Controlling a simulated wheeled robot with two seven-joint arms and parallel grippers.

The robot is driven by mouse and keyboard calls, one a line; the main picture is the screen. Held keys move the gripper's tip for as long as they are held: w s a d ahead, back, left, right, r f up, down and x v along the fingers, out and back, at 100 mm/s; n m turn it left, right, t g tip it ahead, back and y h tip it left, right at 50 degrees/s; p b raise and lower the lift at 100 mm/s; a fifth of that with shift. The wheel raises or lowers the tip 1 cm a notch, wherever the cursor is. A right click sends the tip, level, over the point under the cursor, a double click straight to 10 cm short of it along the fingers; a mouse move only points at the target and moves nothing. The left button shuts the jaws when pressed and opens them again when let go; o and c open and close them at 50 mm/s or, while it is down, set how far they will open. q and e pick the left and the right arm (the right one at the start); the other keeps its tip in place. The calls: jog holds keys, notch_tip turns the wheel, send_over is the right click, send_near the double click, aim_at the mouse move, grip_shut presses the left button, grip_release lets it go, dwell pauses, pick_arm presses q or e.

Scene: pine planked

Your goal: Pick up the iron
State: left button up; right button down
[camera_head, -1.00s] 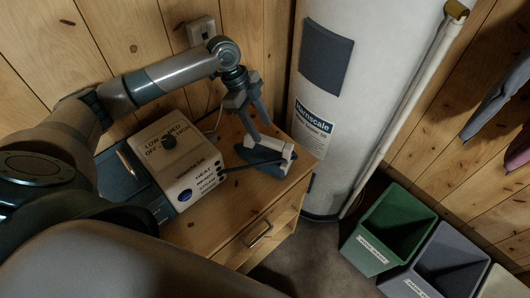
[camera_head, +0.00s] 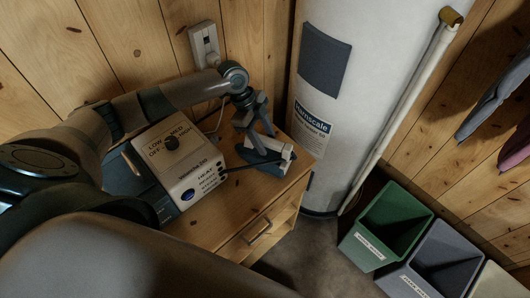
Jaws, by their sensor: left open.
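The iron (camera_head: 283,164), dark blue and white, lies on the right part of the wooden cabinet top, next to a white control box. A dark cord runs from the box toward it. My left gripper (camera_head: 262,142) points down over the iron with its fingers apart. The fingers hide part of the iron, and I cannot tell whether they touch it or straddle its handle. My right gripper is not in view.
The white box (camera_head: 178,160) with a dial stands on the wooden cabinet (camera_head: 225,213), which has a drawer. A white tank (camera_head: 368,30) rises close behind on the right. A wall socket (camera_head: 205,45) is behind. Green (camera_head: 365,246) and grey bins stand on the floor at right.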

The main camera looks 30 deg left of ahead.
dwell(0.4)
pick_arm(q)
grip_shut()
jog(key=shift+w+r, duration=0.1)
dwell(1.2)
